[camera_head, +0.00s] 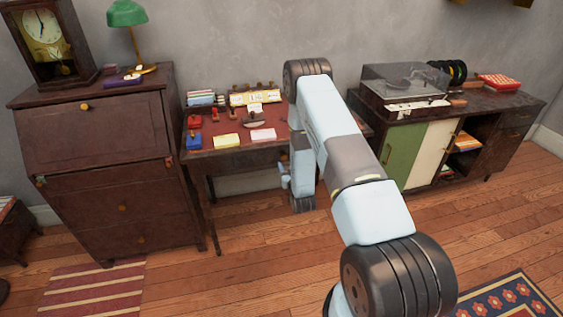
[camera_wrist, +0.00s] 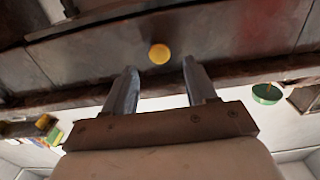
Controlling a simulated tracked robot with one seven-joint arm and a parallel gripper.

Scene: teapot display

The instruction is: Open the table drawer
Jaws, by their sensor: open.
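The table (camera_head: 225,158) has a red top and stands between the dark bureau and the record player cabinet. A dark drawer front (camera_wrist: 100,52) fills much of the wrist view, with a round yellow knob (camera_wrist: 159,54) on it. The drawer looks closed. My gripper (camera_wrist: 159,66) is open and empty, its two fingers spread to either side of the knob in the picture. I cannot tell how far the fingertips are from the knob. In the head view my arm covers the table's right part and the gripper shows only in part, low by the table front.
The bureau (camera_head: 95,150) at left carries a clock (camera_head: 45,38) and a green lamp (camera_head: 127,14). Small items, including a yellow notepad (camera_head: 227,141), lie on the tabletop. The cabinet (camera_head: 478,140) with a record player (camera_head: 405,82) stands at right.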

